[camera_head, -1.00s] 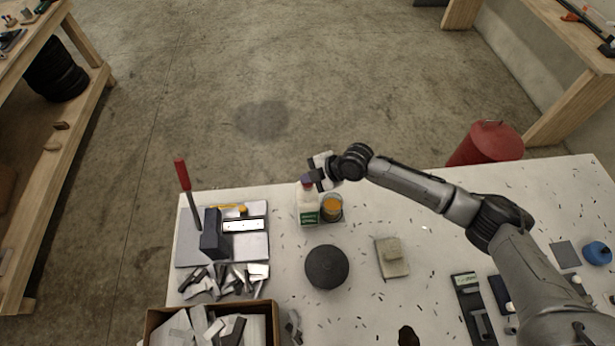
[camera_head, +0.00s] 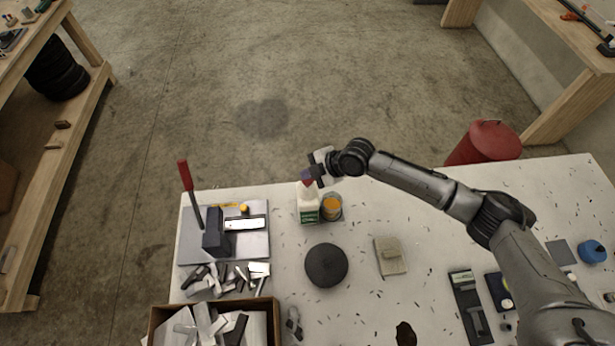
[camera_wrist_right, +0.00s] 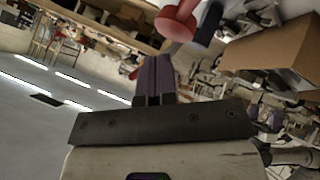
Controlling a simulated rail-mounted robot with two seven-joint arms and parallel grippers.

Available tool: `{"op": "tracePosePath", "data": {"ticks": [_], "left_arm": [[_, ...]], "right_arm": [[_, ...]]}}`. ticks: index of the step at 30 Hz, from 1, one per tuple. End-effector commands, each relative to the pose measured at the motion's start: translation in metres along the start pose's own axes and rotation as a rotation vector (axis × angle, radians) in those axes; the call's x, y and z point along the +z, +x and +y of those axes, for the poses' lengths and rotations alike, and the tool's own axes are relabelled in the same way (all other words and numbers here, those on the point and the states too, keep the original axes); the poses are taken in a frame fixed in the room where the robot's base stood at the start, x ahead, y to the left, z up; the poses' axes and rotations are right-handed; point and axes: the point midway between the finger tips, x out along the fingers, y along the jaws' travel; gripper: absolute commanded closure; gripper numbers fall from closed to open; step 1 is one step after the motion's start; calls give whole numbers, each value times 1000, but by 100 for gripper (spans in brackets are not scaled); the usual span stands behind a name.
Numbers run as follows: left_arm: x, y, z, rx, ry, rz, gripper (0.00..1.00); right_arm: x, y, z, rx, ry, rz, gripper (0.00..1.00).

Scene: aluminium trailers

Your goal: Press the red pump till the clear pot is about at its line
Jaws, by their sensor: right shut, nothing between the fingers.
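A white bottle with a green label (camera_head: 308,212) stands near the table's far edge. Its red pump (camera_head: 307,184) shows just under my right gripper (camera_head: 313,177), and its red head also shows in the right wrist view (camera_wrist_right: 178,20). The clear pot (camera_head: 340,216) stands right beside the bottle, to its right, with orange contents inside; its line is too small to make out. My right gripper is shut and empty at the pump's top, its purple-dark fingers (camera_wrist_right: 154,78) close to the red head. Whether they touch it I cannot tell. My left gripper is not in view.
A dark round disc (camera_head: 326,265) and a beige block (camera_head: 390,256) lie in front of the pot. A red-handled lever tool (camera_head: 190,195) stands on a plate at left, near metal offcuts and a cardboard box (camera_head: 157,318).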

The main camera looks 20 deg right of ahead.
Motion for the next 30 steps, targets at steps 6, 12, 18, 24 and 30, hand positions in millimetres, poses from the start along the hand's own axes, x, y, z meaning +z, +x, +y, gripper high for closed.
{"op": "tracePosePath", "data": {"ticks": [6, 12, 18, 24, 30], "left_arm": [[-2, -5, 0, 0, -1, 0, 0], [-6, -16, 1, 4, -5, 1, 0], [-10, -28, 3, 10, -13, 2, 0], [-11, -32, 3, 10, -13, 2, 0], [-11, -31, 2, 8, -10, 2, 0]], "right_arm": [[-4, -5, 4, 1, -1, 1, 100], [-13, -17, 13, 2, -1, 1, 100], [-22, -30, 23, 2, -1, 1, 100], [-26, -36, 26, 0, 0, 1, 100], [-26, -35, 26, 1, 0, 1, 100]]}}
